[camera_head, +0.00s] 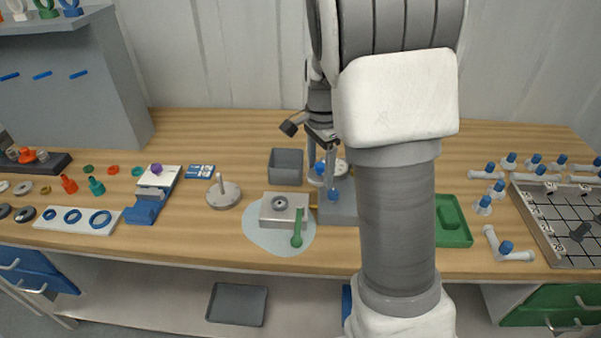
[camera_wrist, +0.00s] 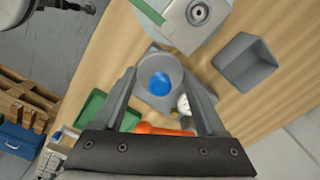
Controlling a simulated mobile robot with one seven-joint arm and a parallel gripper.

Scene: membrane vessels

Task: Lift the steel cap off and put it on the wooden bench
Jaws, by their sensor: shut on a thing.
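My gripper (camera_wrist: 160,82) is shut on a round grey piece, which looks like the steel cap (camera_wrist: 158,62), with a blue centre facing the wrist camera. In the head view my gripper (camera_head: 322,162) points down over a grey base (camera_head: 342,208) on the wooden bench (camera_head: 180,240). A blue part (camera_head: 333,195) shows near that base. The grey plate also shows behind the held piece in the wrist view. I cannot tell whether the held piece touches what lies below it. My arm hides part of the bench to the right.
A steel block (camera_head: 272,213) with a green-handled tool (camera_head: 297,238) sits on a pale round mat. Behind it is a grey open bin (camera_head: 286,165). A steel disc with a post (camera_head: 224,194) stands to the left. A green tray (camera_head: 453,232) lies right of my arm.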

